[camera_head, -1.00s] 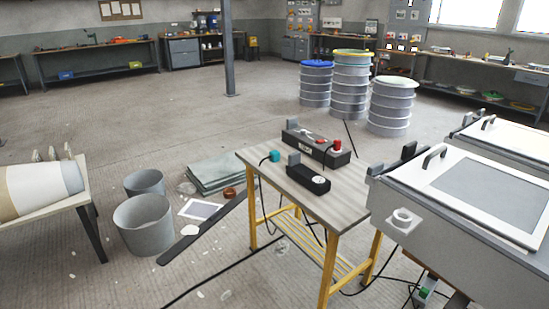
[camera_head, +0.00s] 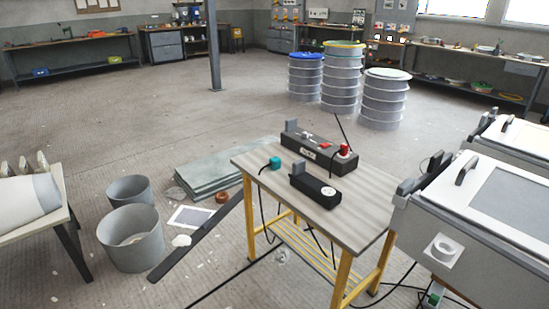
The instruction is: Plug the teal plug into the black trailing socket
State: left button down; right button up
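The teal plug (camera_head: 275,162) lies near the left edge of a small table (camera_head: 362,208) with a grey-brown top and yellow legs. A dark cable runs from it over the table edge. A small black block (camera_head: 312,184) with a round pale socket face (camera_head: 328,191) sits to the right of the plug, apart from it. Behind it is a longer black block (camera_head: 303,148) with a red plug (camera_head: 344,150) at its right end. I cannot tell for certain which block is the trailing socket. Neither of my grippers is in view.
A grey lidded cabinet (camera_head: 424,222) stands close to the table's right. Grey bins (camera_head: 131,241), a stack of grey sheets (camera_head: 217,170) and a long dark strip (camera_head: 197,238) lie left of the table. Cables cross the floor. Drums (camera_head: 341,80) stand behind; open floor lies at the back left.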

aim_at(328, 197)
jog(key=i+j+z, duration=0.1)
jog(key=i+j, duration=0.25)
jog(key=i+j+z, duration=0.1)
jog(key=i+j, duration=0.6)
jog(key=i+j+z, duration=0.15)
jog(key=i+j, duration=0.2)
jog(key=i+j+z, duration=0.1)
jog(key=i+j, duration=0.25)
jog(key=j, duration=0.15)
jog(key=i+j+z, duration=0.1)
jog(key=i+j, duration=0.2)
jog(key=j, duration=0.15)
jog(key=i+j+z, duration=0.1)
jog(key=i+j, duration=0.15)
jog(key=j, duration=0.25)
